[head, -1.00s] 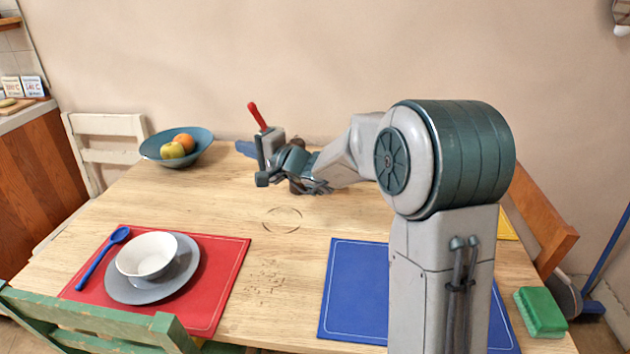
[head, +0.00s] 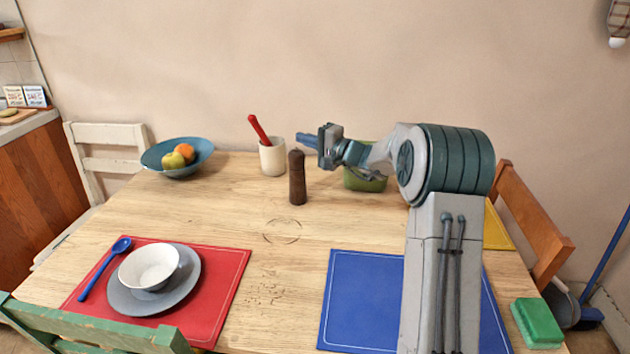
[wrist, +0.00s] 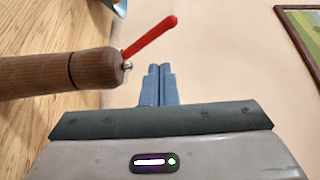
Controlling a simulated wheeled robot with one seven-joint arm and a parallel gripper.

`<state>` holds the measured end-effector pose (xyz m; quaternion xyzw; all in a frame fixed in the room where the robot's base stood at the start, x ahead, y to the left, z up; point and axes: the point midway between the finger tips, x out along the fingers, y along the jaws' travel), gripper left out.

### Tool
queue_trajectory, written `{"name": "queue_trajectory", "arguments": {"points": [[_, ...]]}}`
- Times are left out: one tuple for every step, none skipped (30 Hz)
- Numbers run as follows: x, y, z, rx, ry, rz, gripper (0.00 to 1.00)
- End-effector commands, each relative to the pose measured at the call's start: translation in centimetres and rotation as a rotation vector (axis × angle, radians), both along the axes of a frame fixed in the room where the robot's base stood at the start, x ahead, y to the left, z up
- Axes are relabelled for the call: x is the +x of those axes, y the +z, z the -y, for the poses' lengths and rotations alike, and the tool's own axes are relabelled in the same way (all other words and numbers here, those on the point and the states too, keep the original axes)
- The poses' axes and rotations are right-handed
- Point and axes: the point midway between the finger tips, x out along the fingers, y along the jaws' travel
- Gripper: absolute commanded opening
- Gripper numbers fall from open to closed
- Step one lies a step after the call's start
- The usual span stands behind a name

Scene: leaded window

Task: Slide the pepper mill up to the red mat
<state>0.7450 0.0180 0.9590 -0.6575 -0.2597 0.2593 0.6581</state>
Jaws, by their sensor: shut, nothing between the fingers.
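The dark brown pepper mill (head: 297,177) stands upright on the table toward the back, left of my gripper. The red mat (head: 225,290) lies at the table's front left, well apart from the mill. My gripper (head: 303,139) is shut and empty, raised near the mill's top and just to its right. In the wrist view the mill (wrist: 50,73) lies across the left side, and my shut fingers (wrist: 158,86) are apart from it.
A white crock (head: 272,158) with a red-handled tool stands behind and left of the mill. A green container (head: 365,182) is partly behind my arm. A white bowl (head: 149,266) on a grey plate and a blue spoon (head: 104,269) occupy the red mat. The wooden table between is clear.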

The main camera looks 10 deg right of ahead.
Motion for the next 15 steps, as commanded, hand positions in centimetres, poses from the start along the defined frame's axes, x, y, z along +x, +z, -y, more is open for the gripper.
{"name": "queue_trajectory", "arguments": {"points": [[0.6,0.0,1.2,-0.003,-0.003,0.000,0.00],[0.9,0.0,1.7,-0.001,-0.003,0.000,0.00],[1.4,0.0,2.4,-0.001,-0.002,0.001,0.00],[1.7,0.0,3.0,-0.001,-0.001,0.000,0.00],[2.0,0.0,3.5,-0.001,-0.002,0.000,0.00],[2.3,-0.3,4.1,-0.002,-0.001,-0.002,0.00],[2.1,-1.4,3.8,0.000,0.001,-0.006,0.00],[2.1,-2.2,3.7,0.001,0.002,-0.006,0.00],[2.0,-3.1,3.7,0.002,0.002,-0.007,0.00],[2.0,-3.7,3.7,0.001,0.002,-0.006,0.00],[2.1,-4.4,3.7,0.002,0.001,-0.006,0.00],[2.1,-5.3,3.7,0.001,0.001,-0.006,0.00],[2.0,-5.9,3.7,0.001,0.001,-0.005,0.00],[2.0,-6.6,3.7,0.001,0.002,-0.005,0.00],[2.0,-7.5,3.7,0.002,0.001,-0.006,0.00]]}}
